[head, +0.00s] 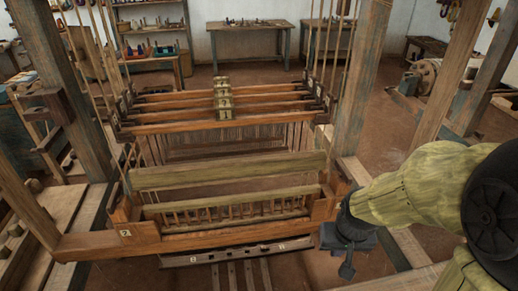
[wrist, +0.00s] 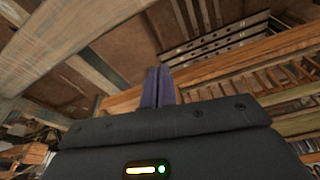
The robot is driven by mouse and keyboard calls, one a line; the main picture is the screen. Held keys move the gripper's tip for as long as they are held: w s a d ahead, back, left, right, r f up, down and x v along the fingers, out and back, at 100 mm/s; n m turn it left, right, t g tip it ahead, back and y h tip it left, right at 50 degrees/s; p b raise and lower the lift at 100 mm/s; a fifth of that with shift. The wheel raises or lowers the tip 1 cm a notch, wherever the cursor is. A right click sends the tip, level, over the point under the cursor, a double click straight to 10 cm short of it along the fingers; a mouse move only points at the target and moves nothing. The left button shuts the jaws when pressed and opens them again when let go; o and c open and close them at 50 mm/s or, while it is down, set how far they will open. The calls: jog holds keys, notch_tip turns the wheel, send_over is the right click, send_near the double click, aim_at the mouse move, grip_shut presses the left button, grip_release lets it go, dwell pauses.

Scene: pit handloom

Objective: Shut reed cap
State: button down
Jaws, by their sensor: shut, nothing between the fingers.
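The reed cap appears to be the wide greenish wooden bar (head: 228,172) lying across the loom's batten frame in the head view. A gap shows between it and a thinner greenish rail (head: 235,205) with short slats in front. The orange-brown batten beam (head: 200,240) runs below that rail, marked with a number at its left end. My gripper (head: 347,268) points down beside the right end of the batten, apart from the cap. Its dark fingers are together and empty in the wrist view (wrist: 158,88). There, the slatted part of the batten shows to the right.
Numbered harness bars (head: 220,105) lie behind the cap, with cords hanging at both sides. Thick loom posts (head: 352,80) stand left and right. A dark numbered strip (head: 225,254) lies in front below the batten. A bench (head: 250,28) stands at the back wall.

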jog(key=w+a+r+n+p, duration=0.1)
jog(key=w+a+r+p, duration=0.3)
jog(key=w, duration=0.8)
jog(key=w+a+r+n+g+p, duration=0.1)
jog(key=w+a+r+p, duration=0.3)
jog(key=w+a+p, duration=0.3)
jog(key=w+a+r+g+p, duration=0.1)
jog(key=w+a+r+p, duration=0.3)
jog(key=w+a, duration=0.7)
jog(key=w+p, duration=0.2)
jog(key=w, duration=0.3)
jog(key=shift+w+a+r+n+p, duration=0.15)
jog(key=shift+w+r+n+p, duration=0.15)
jog(key=shift+n+p, duration=0.1)
jog(key=s+f, duration=0.1)
jog(key=f, duration=0.2)
jog(key=s+f+p, duration=0.1)
jog(key=f, duration=0.1)
jog(key=s+d+f+p, duration=0.1)
jog(key=f, duration=0.2)
jog(key=shift+s+f, duration=0.25)
jog(key=shift+f, duration=0.1)
